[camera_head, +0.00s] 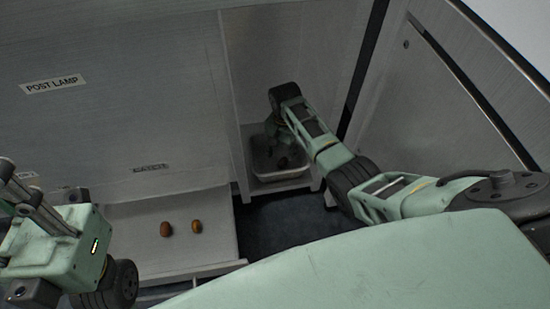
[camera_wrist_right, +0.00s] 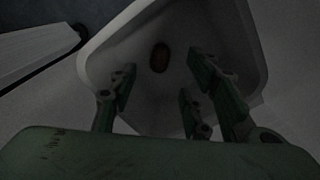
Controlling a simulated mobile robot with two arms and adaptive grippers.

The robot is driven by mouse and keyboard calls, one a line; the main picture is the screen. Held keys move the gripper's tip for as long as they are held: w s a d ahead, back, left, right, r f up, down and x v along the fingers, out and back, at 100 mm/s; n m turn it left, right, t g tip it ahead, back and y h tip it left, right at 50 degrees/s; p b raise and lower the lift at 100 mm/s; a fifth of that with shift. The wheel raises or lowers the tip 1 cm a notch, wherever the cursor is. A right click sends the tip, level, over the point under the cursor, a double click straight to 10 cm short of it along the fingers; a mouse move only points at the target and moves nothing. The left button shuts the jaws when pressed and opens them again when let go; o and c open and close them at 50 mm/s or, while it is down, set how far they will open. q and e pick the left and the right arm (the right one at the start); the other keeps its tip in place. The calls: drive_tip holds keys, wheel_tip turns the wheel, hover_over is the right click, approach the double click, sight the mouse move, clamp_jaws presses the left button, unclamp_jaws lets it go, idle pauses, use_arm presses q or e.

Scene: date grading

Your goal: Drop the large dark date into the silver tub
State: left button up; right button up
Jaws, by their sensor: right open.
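The silver tub (camera_head: 259,172) stands in a recess of the cabinet, at the upper middle of the head view. In the right wrist view the tub (camera_wrist_right: 240,55) fills the middle. A dark date (camera_wrist_right: 160,57) lies on its floor, touching no finger. My right gripper (camera_wrist_right: 165,95) is open with its fingers over the tub; in the head view the right gripper (camera_head: 283,150) reaches down into it. Two brown dates lie on the pale shelf, a darker one (camera_head: 166,229) and a lighter one (camera_head: 196,227). My left arm shows at the lower left; its fingertips are not visible.
The pale shelf (camera_head: 215,250) is mostly bare around the two dates. Cabinet walls (camera_head: 232,110) stand close on both sides of the tub. A label reading POST LAMP (camera_head: 53,84) is on the panel at left. An open door (camera_head: 440,110) stands at right.

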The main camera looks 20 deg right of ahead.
wheel_tip(320, 180, up, 12)
idle(0.7)
idle(0.4)
